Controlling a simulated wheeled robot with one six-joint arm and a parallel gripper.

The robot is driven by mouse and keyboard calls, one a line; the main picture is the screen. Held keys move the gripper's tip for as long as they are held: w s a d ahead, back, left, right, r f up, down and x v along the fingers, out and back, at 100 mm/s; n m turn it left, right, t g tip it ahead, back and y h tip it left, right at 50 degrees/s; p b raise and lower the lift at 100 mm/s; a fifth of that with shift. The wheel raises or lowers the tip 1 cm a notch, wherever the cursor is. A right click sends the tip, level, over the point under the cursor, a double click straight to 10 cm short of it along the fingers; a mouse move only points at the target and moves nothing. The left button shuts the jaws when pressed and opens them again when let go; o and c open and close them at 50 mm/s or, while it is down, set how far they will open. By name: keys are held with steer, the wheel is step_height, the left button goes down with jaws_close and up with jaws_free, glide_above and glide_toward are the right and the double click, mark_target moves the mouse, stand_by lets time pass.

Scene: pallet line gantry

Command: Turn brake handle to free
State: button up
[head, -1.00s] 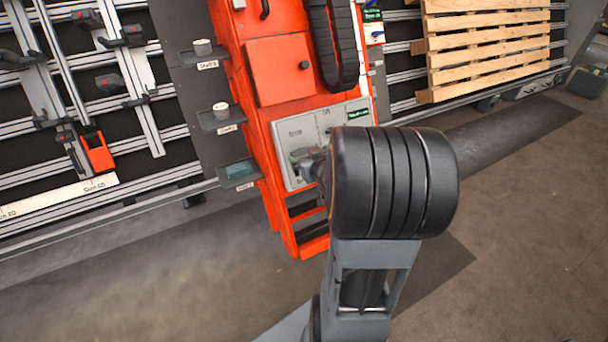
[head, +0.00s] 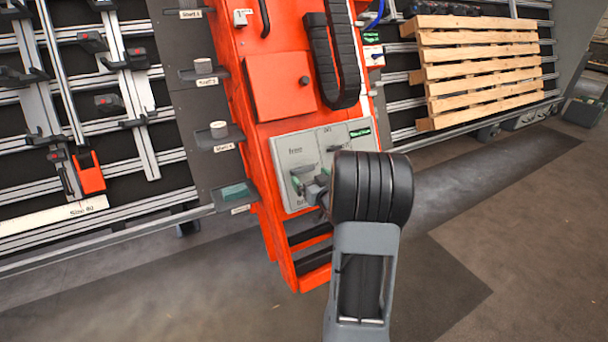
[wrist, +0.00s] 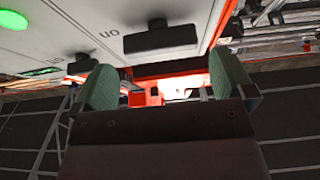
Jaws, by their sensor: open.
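The grey control panel (head: 318,160) is on the front of the orange machine. A label that seems to read "free" is at its upper left, and a small dark handle (head: 335,148) sits to the right. In the wrist view the panel (wrist: 205,28) appears upside down, with a black bar-shaped handle (wrist: 160,38) beside "on" lettering; which handle is the brake is unclear. My gripper (wrist: 163,85) is open, its two green pads wide apart and nothing visible between them.
Shelves with small cups (head: 219,129) and a green-topped tray (head: 236,192) stick out left of the machine. A black cable chain (head: 334,70) hangs above the panel. A wooden pallet (head: 480,65) is at the right. The floor in front is open.

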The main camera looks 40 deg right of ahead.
mark_target(304, 172)
steer(key=shift+w+d+b, duration=0.15)
steer(key=shift+w, duration=1)
steer(key=shift+w+d+b, duration=0.15)
steer(key=shift+w, duration=0.95)
steer(key=c, duration=0.6)
steer(key=shift+c, duration=0.2)
